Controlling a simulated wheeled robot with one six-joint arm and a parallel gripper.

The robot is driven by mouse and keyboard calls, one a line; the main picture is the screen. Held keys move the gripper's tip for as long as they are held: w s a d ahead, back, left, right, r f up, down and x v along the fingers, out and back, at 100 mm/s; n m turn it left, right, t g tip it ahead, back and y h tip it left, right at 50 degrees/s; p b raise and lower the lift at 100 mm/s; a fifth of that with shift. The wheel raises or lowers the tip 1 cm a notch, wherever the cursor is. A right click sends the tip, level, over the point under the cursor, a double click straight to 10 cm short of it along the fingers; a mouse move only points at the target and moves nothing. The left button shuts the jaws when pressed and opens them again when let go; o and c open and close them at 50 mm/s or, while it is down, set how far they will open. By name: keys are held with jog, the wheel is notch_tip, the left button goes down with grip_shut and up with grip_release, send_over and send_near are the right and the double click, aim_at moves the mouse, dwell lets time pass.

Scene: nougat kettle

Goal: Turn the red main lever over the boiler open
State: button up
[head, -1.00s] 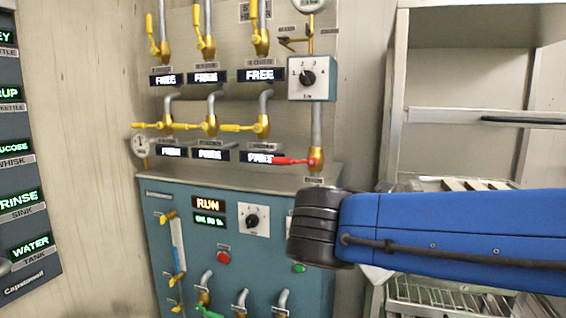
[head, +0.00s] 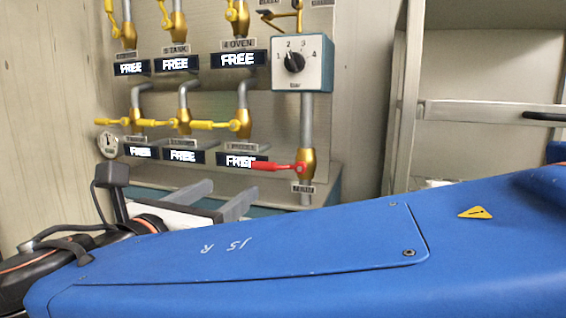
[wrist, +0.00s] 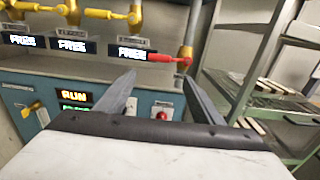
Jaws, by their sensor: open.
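The red main lever (head: 275,167) sits on a brass valve (head: 307,164) on the vertical pipe over the boiler. It lies about level, pointing left from the valve and across the pipe, and overlaps the edge of a FREE display. It also shows in the wrist view (wrist: 165,57), ahead of the fingers. My gripper (head: 222,197) is open and empty. In the head view its two grey fingers are below and left of the lever, apart from it. In the wrist view the fingers (wrist: 158,98) spread either side below the lever. My blue arm hides most of the boiler.
Yellow-handled valves (head: 185,125) stand in a row left of the red lever. A dial box (head: 302,63) sits on the same pipe above it. The blue boiler front (wrist: 139,104) has displays and a red button. A metal rack (wrist: 270,90) stands at the right.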

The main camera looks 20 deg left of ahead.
aim_at(262, 167)
jog(key=w, duration=0.5)
jog(key=w+d, duration=0.1)
jog(key=w, duration=1.1)
jog(key=shift+w+d, duration=0.15)
jog(key=shift+w, duration=0.05)
jog(key=shift+c, duration=0.2)
jog(key=c, duration=1.5)
jog(key=shift+o, duration=0.2)
jog(key=shift+r, duration=0.1)
